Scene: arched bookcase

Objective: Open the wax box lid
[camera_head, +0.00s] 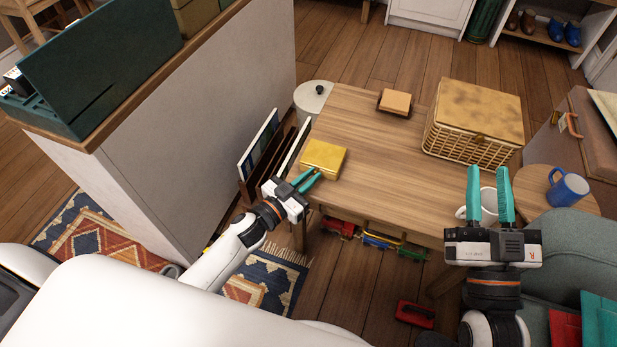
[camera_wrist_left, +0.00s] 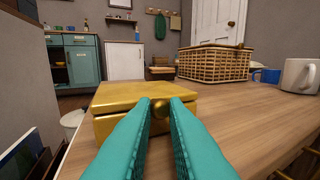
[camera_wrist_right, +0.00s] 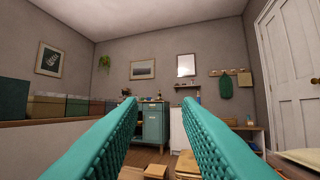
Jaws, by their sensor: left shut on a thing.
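The wax box (camera_head: 323,158) is a small gold box on the near left corner of the wooden table. In the left wrist view the gold box (camera_wrist_left: 140,95) has a flat lid that lies down on its body, with a seam along the front. A round gold knob (camera_wrist_left: 160,106) sits at the front of the lid. My left gripper (camera_head: 314,174) is at the front of the box, its teal fingers shut on the knob. The fingertips hide the knob's sides. My right gripper (camera_head: 490,170) is open and empty, its fingers pointing up near a white mug (camera_head: 488,205).
A wicker basket (camera_head: 472,120) stands at the table's (camera_head: 375,165) back right. A small tan block (camera_head: 395,102) lies at the back. A blue mug (camera_head: 567,188) is on a round side table. A low partition wall (camera_head: 200,120) stands left of my left arm. The table's middle is clear.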

